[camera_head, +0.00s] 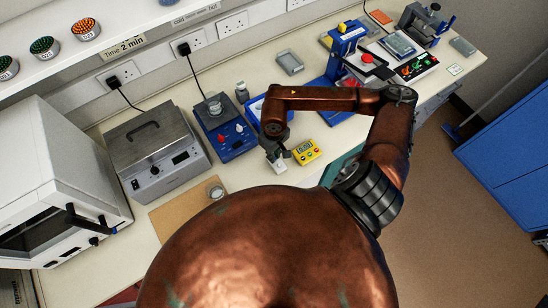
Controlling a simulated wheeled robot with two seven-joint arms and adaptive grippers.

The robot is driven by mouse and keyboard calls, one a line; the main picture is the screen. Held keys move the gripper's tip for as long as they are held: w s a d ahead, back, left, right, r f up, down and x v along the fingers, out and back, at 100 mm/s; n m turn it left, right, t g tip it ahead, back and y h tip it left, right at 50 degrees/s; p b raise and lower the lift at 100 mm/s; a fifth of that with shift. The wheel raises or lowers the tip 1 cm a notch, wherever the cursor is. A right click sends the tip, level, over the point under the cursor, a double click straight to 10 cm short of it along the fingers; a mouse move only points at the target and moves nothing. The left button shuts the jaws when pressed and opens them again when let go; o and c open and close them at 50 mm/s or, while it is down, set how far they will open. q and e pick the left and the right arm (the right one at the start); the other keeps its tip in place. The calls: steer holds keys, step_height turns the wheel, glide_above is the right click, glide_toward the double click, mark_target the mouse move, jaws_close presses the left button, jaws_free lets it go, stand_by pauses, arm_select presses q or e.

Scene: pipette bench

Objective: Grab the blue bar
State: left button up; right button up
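I cannot single out a separate blue bar. The blue parts in view are a blue upright stand (346,40) at the back with a blue base (333,114), and a blue-edged flat piece (254,108) partly hidden behind my arm. My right gripper (277,164) points down over the bench, just left of a yellow timer (306,151). Its fingers are small, and a pale piece shows at their tips; I cannot tell whether it is held. My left gripper is not in view.
A blue hotplate (228,138) with a beaker and a grey water bath (154,152) stand left of the gripper. A white oven (55,195) is at far left. A brown mat (180,218) and small glass dish (215,190) lie in front. A balance (414,68) stands at right.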

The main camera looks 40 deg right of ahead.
jaws_close()
steer(key=shift+r, duration=0.1)
steer(key=shift+d+r+b, duration=0.1)
steer(key=shift+r+b, duration=0.2)
steer(key=shift+r, duration=0.2)
steer(key=shift+s+r+b, duration=0.25)
steer(key=shift+r+b, duration=0.2)
steer(key=shift+r, duration=0.8)
steer(key=s+a+r+p, duration=0.5)
steer(key=s+r+p, duration=0.4)
steer(key=s, duration=0.3)
steer(key=shift+s+a+r+p, duration=0.2)
steer(key=shift+s+p, duration=0.1)
steer(key=shift+p, duration=0.4)
